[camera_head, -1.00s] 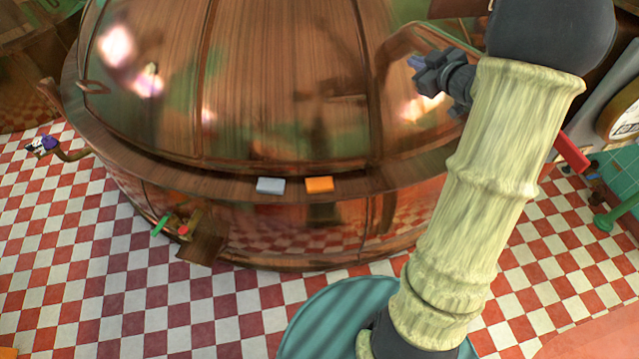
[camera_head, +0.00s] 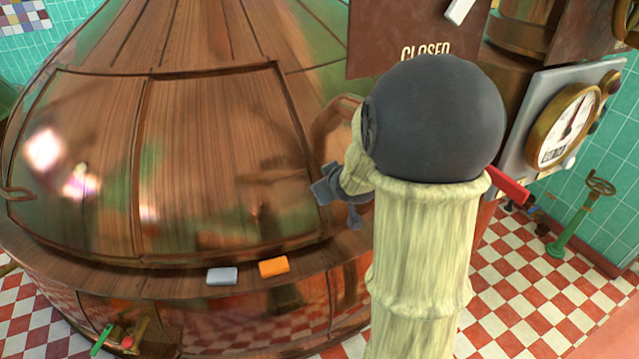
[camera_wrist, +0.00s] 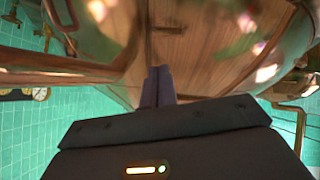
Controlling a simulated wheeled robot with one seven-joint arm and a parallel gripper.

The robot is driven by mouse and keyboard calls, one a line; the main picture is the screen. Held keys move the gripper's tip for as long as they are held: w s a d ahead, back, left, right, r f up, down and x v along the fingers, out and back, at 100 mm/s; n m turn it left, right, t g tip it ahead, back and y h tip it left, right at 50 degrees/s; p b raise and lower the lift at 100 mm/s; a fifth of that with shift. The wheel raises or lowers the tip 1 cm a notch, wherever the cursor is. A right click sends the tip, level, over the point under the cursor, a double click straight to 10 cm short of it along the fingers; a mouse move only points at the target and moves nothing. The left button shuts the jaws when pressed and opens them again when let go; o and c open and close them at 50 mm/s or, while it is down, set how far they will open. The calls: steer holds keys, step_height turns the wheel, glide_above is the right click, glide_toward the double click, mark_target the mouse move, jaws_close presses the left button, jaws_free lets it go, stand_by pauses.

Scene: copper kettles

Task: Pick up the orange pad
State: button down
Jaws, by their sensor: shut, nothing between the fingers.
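The orange pad (camera_head: 273,267) lies flat on the ledge around the big copper kettle, just right of a grey pad (camera_head: 222,276). My gripper (camera_head: 356,222) is up and to the right of the orange pad in the head view, apart from it, near the kettle's side. In the wrist view its fingers (camera_wrist: 158,84) are together and empty, with the kettle's copper surface beyond them. The orange pad does not show in the wrist view.
The kettle's dome (camera_head: 200,160) fills the left and middle. A gauge panel (camera_head: 565,125), a red bar (camera_head: 508,186) and a green valve stand (camera_head: 580,222) are at the right. A dark sign (camera_head: 415,35) hangs at the top. Checkered floor (camera_head: 520,290) is open at lower right.

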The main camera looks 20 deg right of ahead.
steer(key=s+a+f+m+g+b, duration=0.1)
steer(key=s+a+f+g, duration=0.1)
steer(key=s, duration=0.4)
steer(key=s+a+f+g+b, duration=0.1)
steer(key=s+a+f+g, duration=0.2)
steer(key=s+a+f, duration=0.2)
steer(key=s+a+f+m+g+y+b, duration=0.1)
steer(key=s+a+f+g, duration=0.1)
steer(key=s+a+f, duration=0.2)
steer(key=s, duration=0.3)
steer(key=shift+s+a+m+g+b, duration=0.3)
steer(key=shift+s+a+b, duration=0.1)
